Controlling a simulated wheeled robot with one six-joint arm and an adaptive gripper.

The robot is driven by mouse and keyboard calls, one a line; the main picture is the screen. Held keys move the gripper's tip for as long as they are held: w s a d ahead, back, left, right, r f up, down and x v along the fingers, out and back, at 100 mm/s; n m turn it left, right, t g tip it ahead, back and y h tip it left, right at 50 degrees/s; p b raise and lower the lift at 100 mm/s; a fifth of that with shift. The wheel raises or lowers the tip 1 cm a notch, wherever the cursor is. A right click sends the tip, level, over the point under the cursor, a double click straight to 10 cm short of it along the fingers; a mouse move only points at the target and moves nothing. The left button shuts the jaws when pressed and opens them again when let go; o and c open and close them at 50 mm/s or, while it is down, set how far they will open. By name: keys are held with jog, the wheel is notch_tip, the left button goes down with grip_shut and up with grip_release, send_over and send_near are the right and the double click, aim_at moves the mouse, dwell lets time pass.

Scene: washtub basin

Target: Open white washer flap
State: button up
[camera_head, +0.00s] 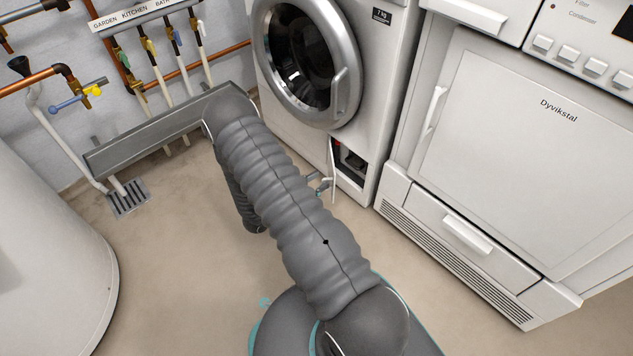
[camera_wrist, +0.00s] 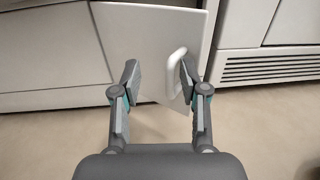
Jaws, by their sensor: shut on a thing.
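The white washer flap (camera_head: 333,172) at the washer's lower front stands swung outward, seen nearly edge-on in the head view. Beside it the dark flap opening (camera_head: 353,160) shows, with a bit of red inside. In the wrist view the flap (camera_wrist: 140,35) is a tilted white panel with a white loop handle (camera_wrist: 174,76). My gripper (camera_wrist: 160,72) is at the flap, shut on it, with its fingers well apart; the right finger is by the handle. The exact contact is hard to see. In the head view my gripper (camera_head: 320,184) is partly hidden behind my arm.
The washer (camera_head: 235,25) has a round door (camera_head: 305,55) above the flap. A white Dyvikstal appliance (camera_head: 530,150) stands close on the right. A grey trough (camera_head: 150,135), pipes and a floor drain (camera_head: 128,198) are on the left, beside a white tank (camera_head: 45,270). Open floor lies in front.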

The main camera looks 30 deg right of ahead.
jog(key=s+a, duration=0.1)
jog(key=a, duration=1.1)
jog(key=shift+s, duration=0.25)
